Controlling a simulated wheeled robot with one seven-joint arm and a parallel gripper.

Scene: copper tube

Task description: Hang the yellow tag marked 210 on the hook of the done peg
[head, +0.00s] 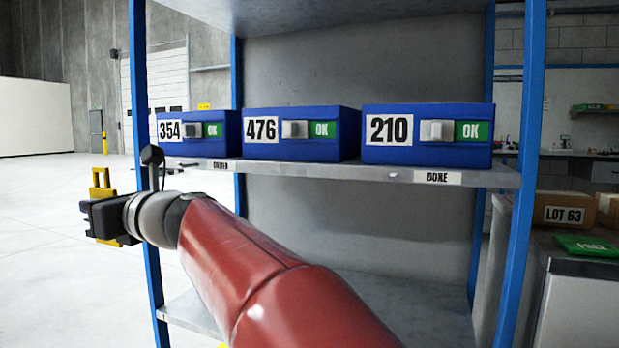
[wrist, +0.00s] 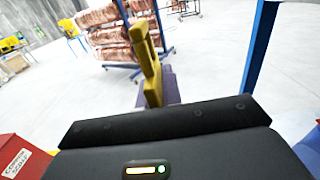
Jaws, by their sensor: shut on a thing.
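My gripper (head: 100,213) is at the left in the head view, out beside the shelf's left post and pointing away from the shelf. It is shut on a yellow piece, which I take to be the yellow tag (head: 101,179); parts of it show above and below the black jaws. In the wrist view the yellow tag (wrist: 148,65) stands up beyond the dark gripper body, seen nearly edge-on. Its number cannot be read. A white label reading DONE (head: 437,177) is on the shelf edge below the blue box marked 210 (head: 389,154).
Blue boxes marked 476 (head: 300,151) and 354 (head: 190,148) stand on the shelf (head: 345,172). Blue posts (head: 519,170) frame it. A counter with a LOT 63 box (head: 565,213) is at right. The wrist view shows a copper rack (wrist: 115,38) and open floor.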

